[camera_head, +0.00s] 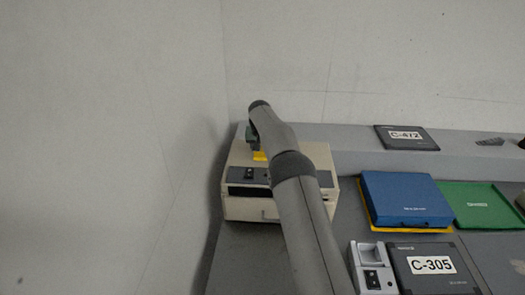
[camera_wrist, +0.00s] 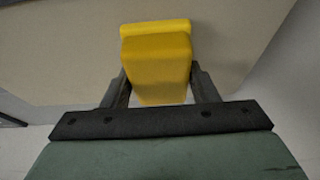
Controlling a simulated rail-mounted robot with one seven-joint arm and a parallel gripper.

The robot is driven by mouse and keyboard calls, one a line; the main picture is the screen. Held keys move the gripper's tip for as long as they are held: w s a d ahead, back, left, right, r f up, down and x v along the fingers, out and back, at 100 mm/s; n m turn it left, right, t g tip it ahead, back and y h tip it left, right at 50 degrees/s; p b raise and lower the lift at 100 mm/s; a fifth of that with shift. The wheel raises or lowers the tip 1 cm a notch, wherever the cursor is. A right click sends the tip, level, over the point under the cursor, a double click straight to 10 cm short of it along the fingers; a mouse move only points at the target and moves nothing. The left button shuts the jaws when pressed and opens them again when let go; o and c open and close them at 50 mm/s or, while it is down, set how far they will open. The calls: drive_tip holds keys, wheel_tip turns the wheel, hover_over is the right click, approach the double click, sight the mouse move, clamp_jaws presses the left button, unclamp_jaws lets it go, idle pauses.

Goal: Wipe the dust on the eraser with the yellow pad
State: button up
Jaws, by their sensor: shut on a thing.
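My gripper (camera_wrist: 159,76) is shut on the yellow pad (camera_wrist: 157,62), with a dark finger on each side of it. A brighter yellow strip shows just beyond the pad's top edge; I cannot tell whether it is part of the pad or a separate thing. In the head view a bit of yellow (camera_head: 260,156) shows under my wrist, above or on the top of a beige box-like device (camera_head: 240,205). My arm hides part of that device and most of the gripper. I cannot pick out the eraser or any dust for certain.
A blue case (camera_head: 405,198) on a yellow base and a green tray (camera_head: 485,204) lie to the right. The C-305 panel (camera_head: 430,280), a small light-grey device (camera_head: 370,255) and the C-472 plate (camera_head: 405,145) are also there. Walls stand close at left and behind.

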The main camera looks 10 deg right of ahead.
drive_tip(key=shift+d+r, duration=0.15)
drive_tip(key=shift+r, duration=0.45)
drive_tip(key=shift+d+r, duration=0.15)
drive_tip(key=shift+r, duration=2.65)
